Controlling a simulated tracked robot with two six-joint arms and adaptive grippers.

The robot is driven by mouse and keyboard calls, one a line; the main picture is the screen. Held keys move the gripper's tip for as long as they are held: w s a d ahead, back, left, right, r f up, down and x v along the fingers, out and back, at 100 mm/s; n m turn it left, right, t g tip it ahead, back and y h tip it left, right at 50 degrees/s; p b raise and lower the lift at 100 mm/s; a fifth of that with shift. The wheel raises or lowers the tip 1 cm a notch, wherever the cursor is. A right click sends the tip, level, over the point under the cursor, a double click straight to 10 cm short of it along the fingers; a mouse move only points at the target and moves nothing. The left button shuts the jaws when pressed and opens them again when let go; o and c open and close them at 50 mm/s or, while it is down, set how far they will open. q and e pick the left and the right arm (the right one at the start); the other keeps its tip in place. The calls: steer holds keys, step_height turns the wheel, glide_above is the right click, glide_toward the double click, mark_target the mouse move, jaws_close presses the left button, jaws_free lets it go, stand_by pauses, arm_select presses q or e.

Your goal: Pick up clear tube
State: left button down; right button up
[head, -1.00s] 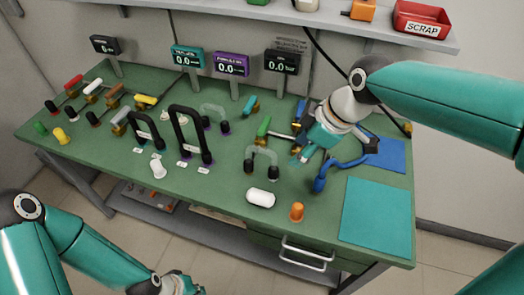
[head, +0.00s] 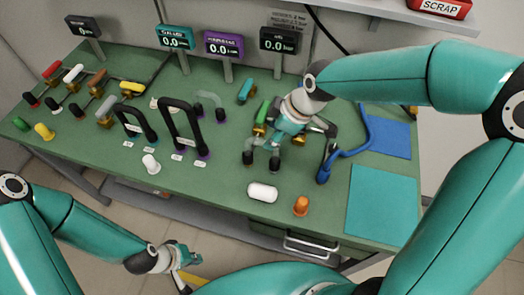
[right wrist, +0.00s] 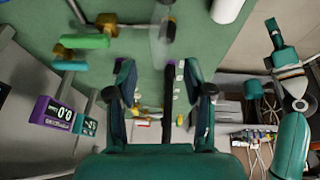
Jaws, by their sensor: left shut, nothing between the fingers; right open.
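A clear U-shaped tube with black ends (head: 248,157) stands on the green bench in the head view, partly covered by my right gripper. A translucent piece (right wrist: 159,45), likely this tube, shows near the top of the right wrist view. My right gripper (head: 272,141) is over the tube's upper part, open; I cannot tell whether it touches. A second clear tube (head: 208,98) stands further back. My left gripper (head: 188,258) is shut and empty, in front of the bench at the lower left.
Two black U-tubes (head: 180,125) stand to the left.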

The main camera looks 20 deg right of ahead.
steer(key=shift+x, duration=0.8)
steer(key=p+x, duration=0.1)
steer(key=x, duration=0.3)
steer(key=shift+d+f, duration=0.1)
steer(key=shift+f, duration=0.15)
steer(key=shift+w+f, duration=0.2)
steer(key=shift+f, duration=0.25)
jaws_close()
